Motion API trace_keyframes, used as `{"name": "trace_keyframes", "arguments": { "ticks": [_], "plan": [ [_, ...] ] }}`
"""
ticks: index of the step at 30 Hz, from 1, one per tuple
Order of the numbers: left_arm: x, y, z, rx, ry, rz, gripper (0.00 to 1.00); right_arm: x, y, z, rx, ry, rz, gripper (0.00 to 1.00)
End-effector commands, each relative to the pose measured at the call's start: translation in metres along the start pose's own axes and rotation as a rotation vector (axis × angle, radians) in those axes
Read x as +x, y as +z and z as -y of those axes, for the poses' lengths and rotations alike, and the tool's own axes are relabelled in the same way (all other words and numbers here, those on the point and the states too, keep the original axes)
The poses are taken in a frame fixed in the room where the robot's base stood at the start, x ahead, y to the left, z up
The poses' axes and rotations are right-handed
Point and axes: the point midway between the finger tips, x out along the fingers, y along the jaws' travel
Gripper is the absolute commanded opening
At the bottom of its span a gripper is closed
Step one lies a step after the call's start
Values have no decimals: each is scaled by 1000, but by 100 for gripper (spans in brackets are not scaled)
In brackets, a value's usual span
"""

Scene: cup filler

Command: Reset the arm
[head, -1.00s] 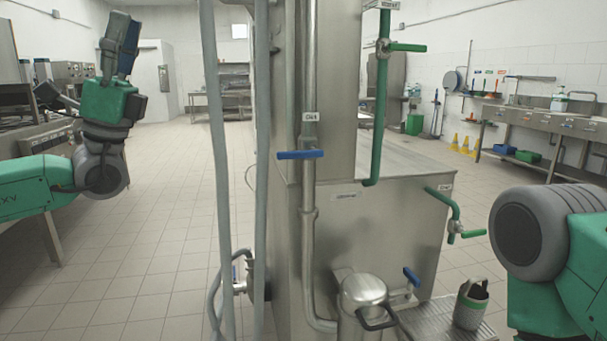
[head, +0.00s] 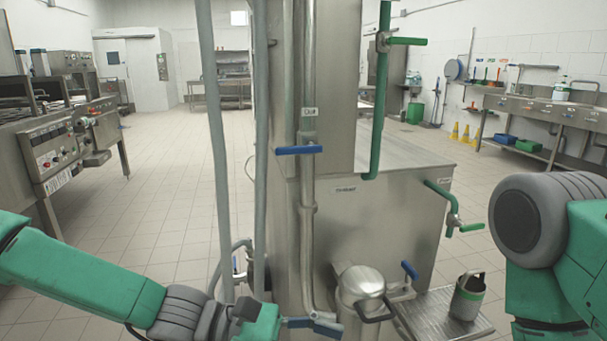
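My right arm shows only as a grey joint and green links at the right edge. My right gripper is out of the picture.
The steel machine (head: 385,215) fills the centre, with a blue-handled pipe (head: 300,150) and green-handled valves (head: 455,215). A cup (head: 467,297) stands on the drip tray (head: 430,318) at lower right. Open tiled floor lies left, before the stove (head: 65,150).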

Motion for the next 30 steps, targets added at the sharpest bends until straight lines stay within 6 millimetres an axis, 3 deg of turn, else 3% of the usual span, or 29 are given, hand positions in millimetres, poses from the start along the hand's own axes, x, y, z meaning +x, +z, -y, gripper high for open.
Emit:
{"name": "trace_keyframes", "arguments": {
  "ticks": [1, 4, 8, 11, 15, 18, 21, 25, 30],
  "plan": [
    [6, -29, 27, 22, -58, -95, 31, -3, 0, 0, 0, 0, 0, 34],
    [4, -88, 78, 93, -171, -282, 31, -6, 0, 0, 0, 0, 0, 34],
    [-22, -158, 142, 224, -342, -522, 31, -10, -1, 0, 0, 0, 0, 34],
    [-61, -206, 189, 362, -497, -699, 31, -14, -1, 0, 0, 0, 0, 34],
    [-138, -252, 238, 624, -747, -916, 31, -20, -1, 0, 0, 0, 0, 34],
    [-194, -266, 255, 838, -919, -1021, 31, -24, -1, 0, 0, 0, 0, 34],
    [-233, -266, 258, 1011, -1037, -1073, 31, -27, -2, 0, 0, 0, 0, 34],
    [-255, -263, 257, 1132, -1109, -1094, 31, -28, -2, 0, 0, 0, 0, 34],
    [-259, -262, 256, 1160, -1121, -1097, 31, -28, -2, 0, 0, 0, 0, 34]
  ]
}}
